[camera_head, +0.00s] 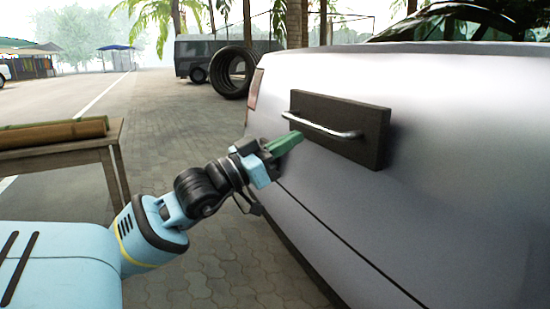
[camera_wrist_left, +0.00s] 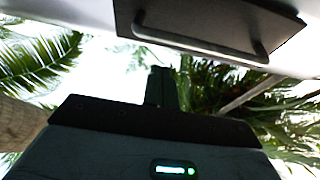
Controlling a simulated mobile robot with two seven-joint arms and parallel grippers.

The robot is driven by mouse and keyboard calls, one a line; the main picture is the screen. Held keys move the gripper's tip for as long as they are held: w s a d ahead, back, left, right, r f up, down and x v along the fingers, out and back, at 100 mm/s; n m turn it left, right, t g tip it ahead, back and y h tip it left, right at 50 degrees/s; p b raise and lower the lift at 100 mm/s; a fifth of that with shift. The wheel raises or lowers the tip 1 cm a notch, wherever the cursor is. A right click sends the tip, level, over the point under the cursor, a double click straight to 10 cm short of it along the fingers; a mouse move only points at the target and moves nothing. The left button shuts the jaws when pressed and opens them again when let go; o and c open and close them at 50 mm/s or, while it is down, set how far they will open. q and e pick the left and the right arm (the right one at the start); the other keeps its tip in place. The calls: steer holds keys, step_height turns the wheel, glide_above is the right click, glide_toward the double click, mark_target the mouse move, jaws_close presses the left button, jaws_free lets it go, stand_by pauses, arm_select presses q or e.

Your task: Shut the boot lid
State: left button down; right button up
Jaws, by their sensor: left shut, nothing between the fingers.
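A silver car (camera_head: 440,200) fills the right of the head view. Its boot lid (camera_head: 430,110) bears a dark block (camera_head: 365,125) with a metal bar handle (camera_head: 320,129). A dark seam runs below the lid; I cannot tell whether the lid sits flush. In the left wrist view the shut fingers (camera_wrist_left: 161,86) point up toward the handle (camera_wrist_left: 195,42) and block (camera_wrist_left: 225,22), with a visible gap. My right gripper is not in view.
A wooden table (camera_head: 60,155) with bamboo-like poles (camera_head: 55,132) stands at the left. Dark tyres (camera_head: 234,72) and a grey van (camera_head: 205,55) are behind. The paved ground (camera_head: 170,120) between table and car is open.

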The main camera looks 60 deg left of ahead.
arm_select(q)
steer(key=shift+s+f+p, duration=0.2)
steer(key=shift+s+f, duration=0.45)
steer(key=shift+f, duration=0.2)
steer(key=shift+s+f+p, duration=0.15)
steer(key=shift+s+f, duration=0.5)
steer(key=shift+f, duration=0.2)
